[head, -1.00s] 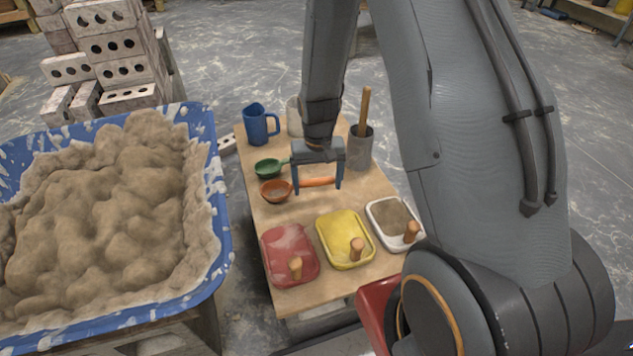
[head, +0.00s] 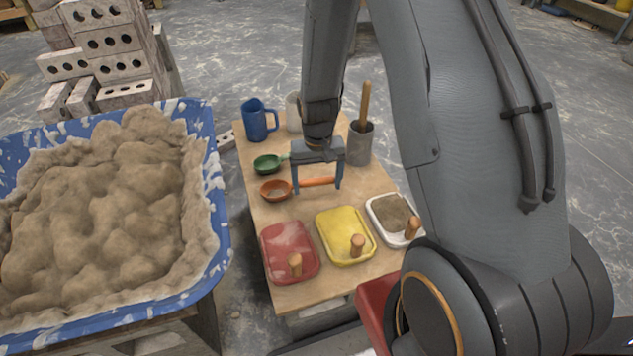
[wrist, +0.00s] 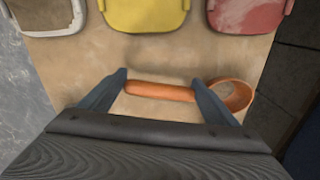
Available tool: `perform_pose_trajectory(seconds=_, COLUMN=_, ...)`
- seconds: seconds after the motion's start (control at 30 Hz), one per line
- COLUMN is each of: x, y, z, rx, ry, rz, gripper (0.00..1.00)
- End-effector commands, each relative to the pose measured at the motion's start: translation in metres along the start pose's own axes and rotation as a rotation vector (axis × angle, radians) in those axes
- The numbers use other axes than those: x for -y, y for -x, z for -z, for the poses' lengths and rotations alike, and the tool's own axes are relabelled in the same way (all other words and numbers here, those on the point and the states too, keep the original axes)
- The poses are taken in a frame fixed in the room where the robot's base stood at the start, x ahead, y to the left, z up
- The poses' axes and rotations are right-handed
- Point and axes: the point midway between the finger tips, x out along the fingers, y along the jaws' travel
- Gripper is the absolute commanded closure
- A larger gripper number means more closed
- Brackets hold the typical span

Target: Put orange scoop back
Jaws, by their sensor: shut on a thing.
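The orange scoop (head: 276,190) is at the middle of the wooden table, its bowl to the left and its handle to the right. My gripper (head: 318,186) is shut on its handle, one finger near the bowl and the other near the handle's far part. In the wrist view the orange handle (wrist: 160,91) spans between my two fingers, and the bowl (wrist: 232,95) sticks out past the right finger. I cannot tell for sure whether the scoop touches the table. The green scoop (head: 268,164) lies just behind it.
On the table (head: 290,294) are red (head: 289,246), yellow (head: 345,228) and white (head: 384,201) tubs at the front. A blue jug (head: 256,121), a pale container (head: 293,112) and a grey pot (head: 361,150) with a wooden handle stand behind. A blue trough (head: 222,235) of mortar is left.

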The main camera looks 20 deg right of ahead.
Motion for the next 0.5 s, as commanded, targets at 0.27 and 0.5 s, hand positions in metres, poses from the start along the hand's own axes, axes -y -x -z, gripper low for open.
perform_pose_trajectory(seconds=0.27, x=0.0000, y=-0.0041, z=0.0002, rx=0.000, ry=0.000, rz=0.000, gripper=0.10)
perform_pose_trajectory(seconds=0.5, x=0.0000, y=-0.0041, z=-0.0001, rx=0.000, ry=0.000, rz=0.000, gripper=0.00)
